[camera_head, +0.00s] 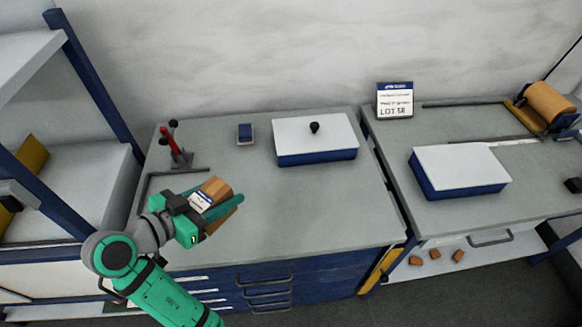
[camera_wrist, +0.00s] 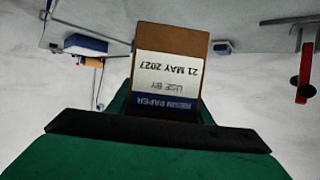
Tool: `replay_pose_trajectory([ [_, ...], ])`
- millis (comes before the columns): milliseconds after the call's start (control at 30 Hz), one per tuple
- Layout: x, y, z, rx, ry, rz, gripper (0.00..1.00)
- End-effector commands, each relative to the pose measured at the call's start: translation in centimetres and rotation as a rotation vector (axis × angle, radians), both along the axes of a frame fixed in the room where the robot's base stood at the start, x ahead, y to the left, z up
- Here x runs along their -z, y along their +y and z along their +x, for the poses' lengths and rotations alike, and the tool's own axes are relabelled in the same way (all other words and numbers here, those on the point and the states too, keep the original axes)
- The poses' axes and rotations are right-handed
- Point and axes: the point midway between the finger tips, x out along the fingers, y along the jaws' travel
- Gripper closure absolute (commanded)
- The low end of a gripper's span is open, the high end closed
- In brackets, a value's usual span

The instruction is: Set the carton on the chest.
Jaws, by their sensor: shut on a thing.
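My gripper (camera_head: 219,205) is shut on a brown carton (camera_head: 217,187) and holds it above the left front part of the left bench. In the wrist view the carton (camera_wrist: 172,42) shows its white and blue label upside down, reading "RESIN PAPER, USE BY 21 MAY 2027"; its lower part is hidden by my gripper (camera_wrist: 160,108). No object is plainly named chest. A blue box with a white lid and a black knob (camera_head: 300,133) stands at the back of the left bench. A similar blue box with a plain white top (camera_head: 460,168) stands on the right bench.
A red-handled lever tool (camera_head: 170,143) and a small blue block (camera_head: 245,133) stand at the back left. A "LOT 58" sign (camera_head: 395,100) and a copper-coloured roll (camera_head: 549,101) are on the right bench. The left bench's middle (camera_head: 300,215) is clear. A shelf rack (camera_head: 92,85) stands left.

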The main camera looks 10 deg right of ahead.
Motion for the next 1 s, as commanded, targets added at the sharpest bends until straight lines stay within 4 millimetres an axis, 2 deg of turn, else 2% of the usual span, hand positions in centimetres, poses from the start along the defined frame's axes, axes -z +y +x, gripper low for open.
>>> replay_pose_trajectory([
  [467,4.1,-7.6,4.9,0.002,0.002,-0.001,0.87],
  [500,4.9,-8.0,5.2,0.001,0.004,-0.003,0.87],
  [733,8.1,-10.2,6.7,0.001,0.003,-0.001,0.87],
  [1000,9.4,-11.2,7.4,0.002,-0.001,-0.001,0.87],
])
